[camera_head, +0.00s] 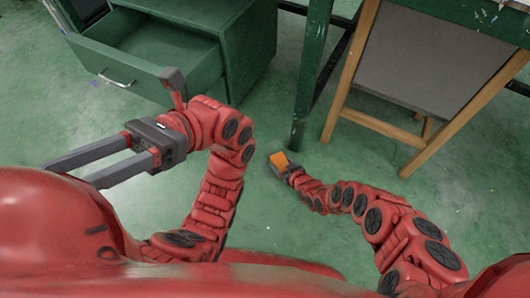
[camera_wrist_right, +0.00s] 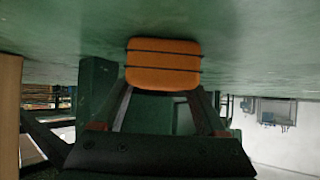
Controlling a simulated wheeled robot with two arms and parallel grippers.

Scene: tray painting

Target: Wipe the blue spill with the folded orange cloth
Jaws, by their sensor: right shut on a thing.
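The folded orange cloth (camera_head: 281,160) is in my right gripper (camera_head: 280,167), low over the green floor in the middle of the head view. In the right wrist view the cloth (camera_wrist_right: 163,72) is a rounded orange pad with two dark lines across it, held at the ends of the fingers. I cannot tell whether it touches a surface. My left gripper (camera_head: 68,173) is at the left of the head view, its two long grey fingers apart with nothing between them. I see no blue spill in either view.
A green cabinet (camera_head: 250,45) with an open, empty-looking drawer (camera_head: 150,68) stands at the upper left. A green table leg (camera_head: 310,75) and a wooden-framed grey board (camera_head: 418,55) stand at the upper right. Green floor (camera_head: 480,190) is clear at the right.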

